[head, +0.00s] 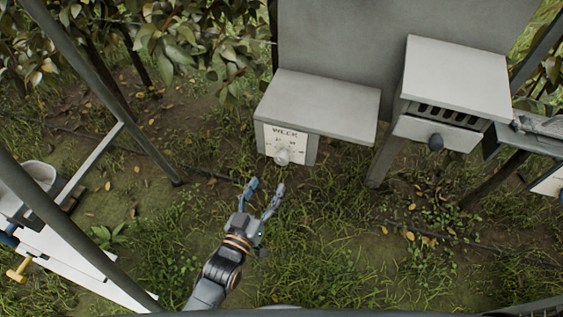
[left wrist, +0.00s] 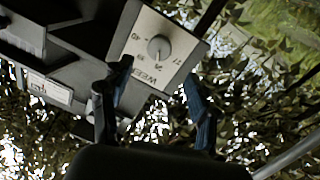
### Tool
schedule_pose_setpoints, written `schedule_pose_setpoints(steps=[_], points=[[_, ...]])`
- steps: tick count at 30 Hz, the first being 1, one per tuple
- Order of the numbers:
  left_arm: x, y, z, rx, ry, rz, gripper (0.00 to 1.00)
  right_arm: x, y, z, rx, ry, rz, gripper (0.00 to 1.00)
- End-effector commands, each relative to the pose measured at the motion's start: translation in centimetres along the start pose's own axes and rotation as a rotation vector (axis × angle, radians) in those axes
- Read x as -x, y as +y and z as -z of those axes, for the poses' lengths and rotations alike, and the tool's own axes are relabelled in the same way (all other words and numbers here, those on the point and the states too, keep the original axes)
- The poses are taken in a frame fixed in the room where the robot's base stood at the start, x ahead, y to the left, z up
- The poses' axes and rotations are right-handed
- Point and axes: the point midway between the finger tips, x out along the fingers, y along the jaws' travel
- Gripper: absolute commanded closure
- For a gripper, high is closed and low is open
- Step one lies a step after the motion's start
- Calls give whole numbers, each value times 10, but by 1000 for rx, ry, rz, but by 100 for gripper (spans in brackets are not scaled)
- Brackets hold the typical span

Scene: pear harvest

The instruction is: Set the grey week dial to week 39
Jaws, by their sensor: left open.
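The grey week dial (head: 282,157) sits on a pale plate marked WEEK (head: 287,137), on the front of a grey box with a sloping lid. In the left wrist view the dial (left wrist: 159,47) is a round knob with numbers around it; the plate looks turned nearly upside down there. I cannot read surely which number the dial points at. My left gripper (head: 265,187) is open and empty, a short way in front of and below the dial, apart from it. In the wrist view its fingers (left wrist: 158,73) stand spread below the knob. My right gripper is not in view.
A dark shelf holding a metal object is at the far right. Grey frame bars, a pale bucket (head: 40,175) and a white bench are at left. Grass lies between.

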Motion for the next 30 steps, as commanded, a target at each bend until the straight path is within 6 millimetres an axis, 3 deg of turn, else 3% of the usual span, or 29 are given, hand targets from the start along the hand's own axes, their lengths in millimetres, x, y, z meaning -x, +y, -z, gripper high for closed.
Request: schedule_pose_setpoints(steps=[6,12,18,26,30], points=[[-49,0,1,0,2,0,39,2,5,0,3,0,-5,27],[-78,0,0,0,-1,0,39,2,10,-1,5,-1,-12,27],[-89,0,-1,1,-2,0,39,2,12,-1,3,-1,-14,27],[-90,0,-1,1,-2,0,39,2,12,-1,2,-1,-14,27],[-90,0,-1,1,-2,0,68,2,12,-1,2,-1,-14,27]])
